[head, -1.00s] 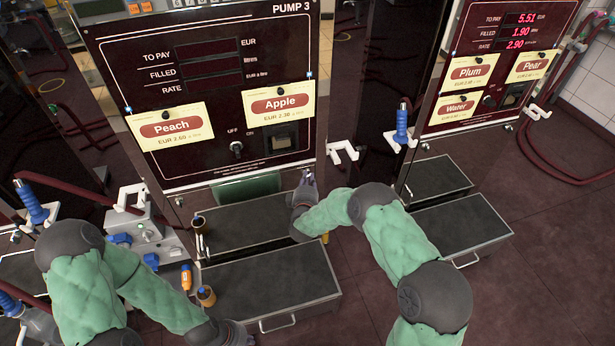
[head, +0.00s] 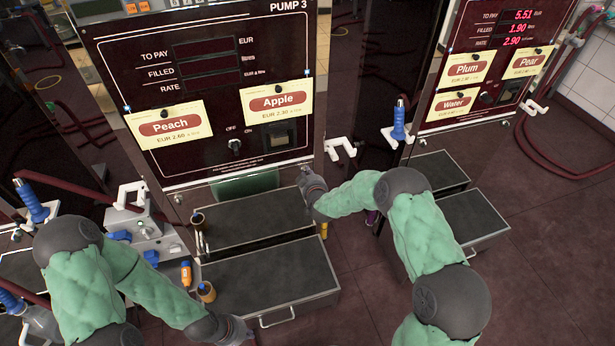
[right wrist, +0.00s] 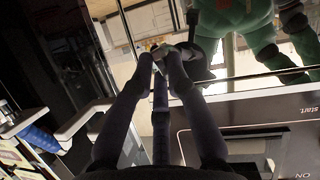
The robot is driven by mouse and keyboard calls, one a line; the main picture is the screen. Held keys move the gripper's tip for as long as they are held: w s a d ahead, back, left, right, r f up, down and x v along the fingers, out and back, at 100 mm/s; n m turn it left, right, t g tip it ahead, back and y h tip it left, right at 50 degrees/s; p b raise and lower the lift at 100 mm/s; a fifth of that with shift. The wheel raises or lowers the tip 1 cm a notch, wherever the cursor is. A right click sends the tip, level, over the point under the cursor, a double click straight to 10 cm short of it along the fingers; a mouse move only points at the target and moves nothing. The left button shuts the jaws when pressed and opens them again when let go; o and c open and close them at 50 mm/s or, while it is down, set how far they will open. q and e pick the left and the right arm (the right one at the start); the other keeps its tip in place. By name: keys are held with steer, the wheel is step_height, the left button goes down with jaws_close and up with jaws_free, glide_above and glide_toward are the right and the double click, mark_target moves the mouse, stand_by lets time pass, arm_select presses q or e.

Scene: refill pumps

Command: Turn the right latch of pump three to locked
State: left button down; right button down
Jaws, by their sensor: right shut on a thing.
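Pump three (head: 200,105) stands at the back, labelled PUMP 3, with Peach and Apple cards. My right gripper (head: 306,171) is at the lower right edge of its front, where the right latch is. My left gripper (head: 240,334) is low in the head view, near the front drawer. Its fingers are not clear.
A white hook (head: 341,150) sticks out just right of my right gripper. Below the pump are a dark step (head: 255,215) and a front drawer (head: 270,280). Another pump (head: 485,70) stands at the right.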

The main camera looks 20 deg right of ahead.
steer(key=shift+f+m+y+b, duration=0.2)
steer(key=shift+m+y+b, duration=0.5)
steer(key=shift+m+b, duration=0.3)
steer(key=c, duration=1.5)
jaws_free()
steer(key=shift+r, duration=0.1)
steer(key=shift+s+d+r, duration=0.1)
steer(key=v, duration=1.1)
steer(key=shift+s, duration=0.4)
